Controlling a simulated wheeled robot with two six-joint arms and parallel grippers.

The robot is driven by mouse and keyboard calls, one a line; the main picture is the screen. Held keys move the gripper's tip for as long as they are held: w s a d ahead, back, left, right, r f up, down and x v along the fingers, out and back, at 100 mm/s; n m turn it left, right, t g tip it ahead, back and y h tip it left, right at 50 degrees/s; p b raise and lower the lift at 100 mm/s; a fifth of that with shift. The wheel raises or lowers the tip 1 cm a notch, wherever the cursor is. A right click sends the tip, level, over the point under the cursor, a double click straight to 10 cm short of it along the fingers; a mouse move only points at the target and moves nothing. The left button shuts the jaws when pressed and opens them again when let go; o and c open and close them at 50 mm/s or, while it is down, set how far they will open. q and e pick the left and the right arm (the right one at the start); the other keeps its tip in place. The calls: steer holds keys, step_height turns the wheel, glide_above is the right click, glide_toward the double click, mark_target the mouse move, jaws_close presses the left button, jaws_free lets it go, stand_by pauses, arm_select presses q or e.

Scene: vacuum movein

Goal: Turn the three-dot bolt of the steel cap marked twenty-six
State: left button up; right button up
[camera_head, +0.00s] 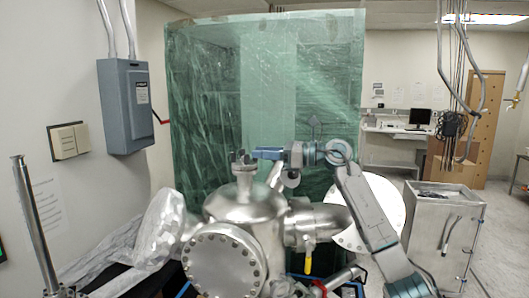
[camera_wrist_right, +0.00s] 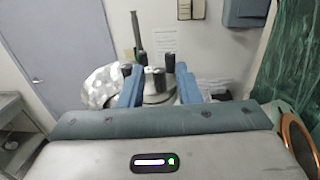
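A steel cap (camera_head: 244,168) with several short dark bolts tops the round steel vessel (camera_head: 240,203) in the head view. In the right wrist view the cap (camera_wrist_right: 158,98) lies beyond my fingers, with dark upright bolts (camera_wrist_right: 155,80) on it. The number twenty-six and the dots are too small to read. My right gripper (camera_head: 262,153) comes in from the right at bolt height, beside the cap. In the wrist view its two blue fingers (camera_wrist_right: 158,88) are apart, with bolts showing between them. I cannot tell whether they touch one. My left gripper is not in view.
A round bolted flange (camera_head: 225,262) faces front on the vessel. A foil-wrapped part (camera_head: 160,228) and an upright metal rod (camera_head: 35,225) stand left. A green curtain (camera_head: 265,90) hangs behind. A steel cabinet (camera_head: 440,235) stands right. The air above the cap is free.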

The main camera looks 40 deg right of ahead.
jaws_close()
steer(key=shift+s+h, duration=0.1)
steer(key=shift+h, duration=0.2)
steer(key=shift+s+a+m+t+h, duration=0.15)
steer(key=shift+m+t+h, duration=0.25)
steer(key=shift+m+t, duration=0.2)
steer(key=shift+s+a+m+t+h+b, duration=0.1)
steer(key=shift+a+m+t+h+b, duration=0.35)
steer(key=shift+m+h, duration=1.45)
steer(key=shift+s+a+m+t+h+b, duration=0.15)
steer(key=shift+m+t+h+b, duration=0.55)
steer(key=shift+h, duration=1.95)
steer(key=shift+w+a+m+t+h+b, duration=0.15)
steer(key=shift+a+m+t+h, duration=0.4)
steer(key=shift+m+h, duration=1.6)
steer(key=shift+s+d+r+h, duration=0.1)
steer(key=shift+d+h, duration=0.1)
steer(key=shift+h, duration=0.1)
